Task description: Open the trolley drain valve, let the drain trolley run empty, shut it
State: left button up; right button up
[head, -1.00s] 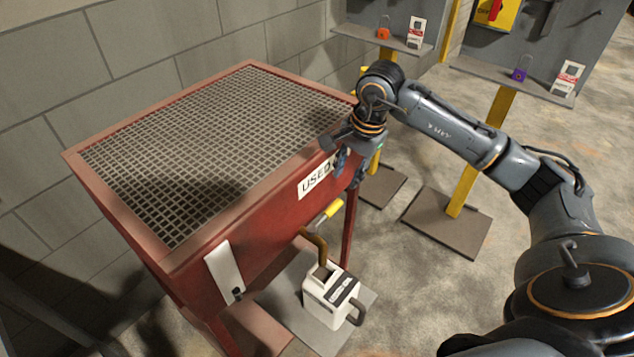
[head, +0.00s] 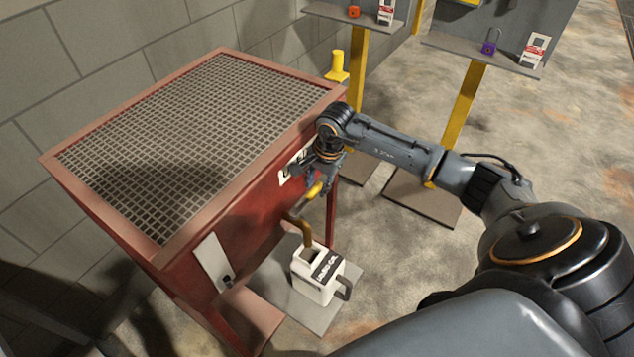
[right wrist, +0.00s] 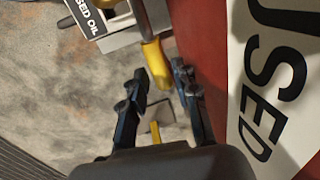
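The drain trolley (head: 145,245) is a red box on legs with a grating on top. Its drain valve has a yellow handle (head: 315,190) on the front, above a brown bent spout (head: 300,228). The spout ends over a white used-oil jug (head: 316,282). My right gripper (head: 322,182) is at the handle. In the right wrist view, the right gripper (right wrist: 159,75) is open, with the end of the yellow handle (right wrist: 152,55) between its fingertips, not visibly clamped. My left gripper is not in view.
The jug stands on a grey plate (head: 310,322) beside the trolley. Yellow posts with grey shelves (head: 455,45) stand behind; one bears a purple padlock (head: 491,42). A block wall (head: 110,45) is behind the trolley. The floor at right is clear.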

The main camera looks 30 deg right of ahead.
jog(key=shift+f, duration=0.3)
grip_shut()
